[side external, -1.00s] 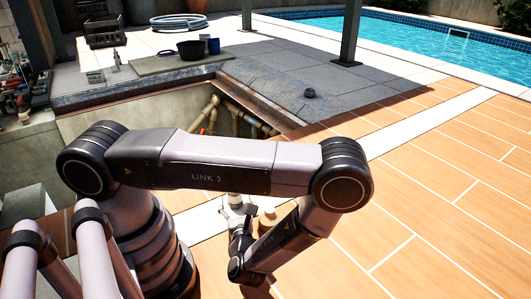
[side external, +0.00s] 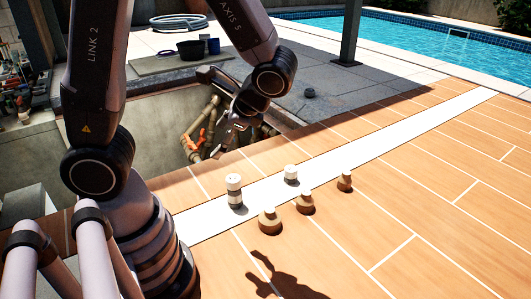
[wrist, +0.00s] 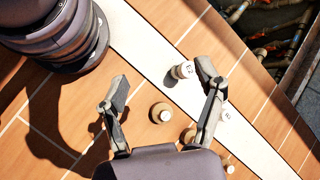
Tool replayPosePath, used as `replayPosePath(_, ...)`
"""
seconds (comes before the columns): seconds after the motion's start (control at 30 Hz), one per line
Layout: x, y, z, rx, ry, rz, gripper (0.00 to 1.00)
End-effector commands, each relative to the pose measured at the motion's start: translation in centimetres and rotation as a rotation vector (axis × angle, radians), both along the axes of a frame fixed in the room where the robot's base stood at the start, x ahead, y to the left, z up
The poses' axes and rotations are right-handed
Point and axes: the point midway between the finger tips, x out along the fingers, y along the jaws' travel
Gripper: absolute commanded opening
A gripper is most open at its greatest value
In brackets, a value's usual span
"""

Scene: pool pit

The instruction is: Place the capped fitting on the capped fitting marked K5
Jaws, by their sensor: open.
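A taller white fitting with a dark band (side external: 234,191) stands upright on the white tile strip. It looks like two capped fittings, one stacked squarely on the other. In the wrist view a white cap (wrist: 183,71) shows there, with dark lettering too small to read surely. A shorter white capped fitting (side external: 291,174) stands apart to the right; it is partly hidden by a finger in the wrist view (wrist: 225,116). My gripper (side external: 233,128) is raised, clear of the fittings; its fingers (wrist: 162,90) are spread and empty in the wrist view.
Three tan stepped fittings stand in a row on the orange tiles: left (side external: 269,221), middle (side external: 305,204) and right (side external: 344,181). An open pit with pipes (side external: 205,125) lies behind the strip. The tiles at right are clear.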

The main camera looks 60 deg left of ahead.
Motion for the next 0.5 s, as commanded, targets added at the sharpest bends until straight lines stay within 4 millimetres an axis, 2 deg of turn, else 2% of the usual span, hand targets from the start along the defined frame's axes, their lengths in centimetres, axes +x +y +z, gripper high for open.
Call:
replayPosePath(0.03,-0.5,0.1,1.6,-0.078,-0.088,0.063,0.69)
replayPosePath(0.3,-3.6,-0.5,8.6,-0.455,-0.55,0.293,0.69)
replayPosePath(0.5,-5.4,-1.1,11.9,-0.617,-0.812,0.35,0.69)
